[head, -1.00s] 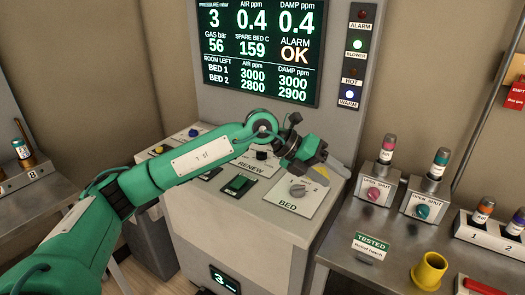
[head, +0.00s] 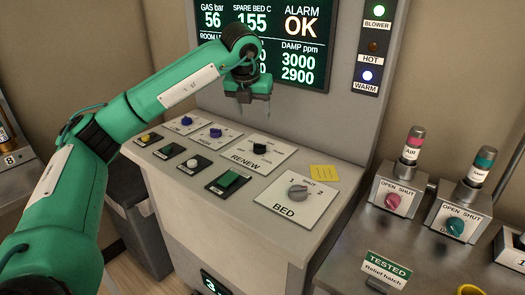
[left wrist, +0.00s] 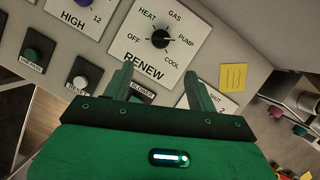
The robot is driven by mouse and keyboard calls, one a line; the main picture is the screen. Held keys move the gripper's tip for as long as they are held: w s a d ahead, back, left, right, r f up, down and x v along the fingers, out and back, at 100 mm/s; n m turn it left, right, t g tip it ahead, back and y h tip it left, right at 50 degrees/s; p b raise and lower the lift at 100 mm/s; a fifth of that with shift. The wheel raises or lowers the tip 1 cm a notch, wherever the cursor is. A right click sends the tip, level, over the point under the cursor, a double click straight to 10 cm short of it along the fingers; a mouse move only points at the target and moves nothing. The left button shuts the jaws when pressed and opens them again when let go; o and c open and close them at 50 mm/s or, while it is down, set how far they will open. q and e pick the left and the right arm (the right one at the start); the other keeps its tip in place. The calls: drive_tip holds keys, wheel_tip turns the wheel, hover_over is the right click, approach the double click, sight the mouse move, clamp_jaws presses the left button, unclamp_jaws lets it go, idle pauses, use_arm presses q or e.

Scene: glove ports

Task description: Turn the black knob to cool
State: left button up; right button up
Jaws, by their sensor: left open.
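The black knob (head: 260,148) sits on the white RENEW plate (head: 244,160) on the sloped console top. In the left wrist view the black knob (left wrist: 160,39) is ringed by the labels OFF, HEAT, GAS, PUMP and COOL. Its pointer seems to face right, near PUMP, but it is too small to be sure. My left gripper (head: 254,112) hangs fingers down above and behind the knob, apart from it. In the left wrist view the open, empty left gripper (left wrist: 159,75) has its fingers below the knob. My right gripper is not in view.
A grey BED knob (head: 298,192) and a yellow note (head: 324,173) are to the right. Blue knobs (head: 215,132) and several push buttons are to the left. The screen (head: 285,40) rises behind. Pink and teal valve knobs (head: 392,200) stand on the right bench.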

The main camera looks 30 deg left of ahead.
use_arm(q)
drive_tip(key=f, duration=0.1)
approach(259, 147)
drive_tip(key=x, duration=0.7)
drive_tip(key=shift+w+f, duration=0.1)
drive_tip(key=shift+f, duration=0.1)
drive_tip(key=shift+w+f, duration=0.2)
drive_tip(key=shift+f, duration=0.25)
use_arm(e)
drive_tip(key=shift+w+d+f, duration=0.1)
use_arm(q)
drive_tip(key=shift+a, duration=0.1)
drive_tip(key=c, duration=1)
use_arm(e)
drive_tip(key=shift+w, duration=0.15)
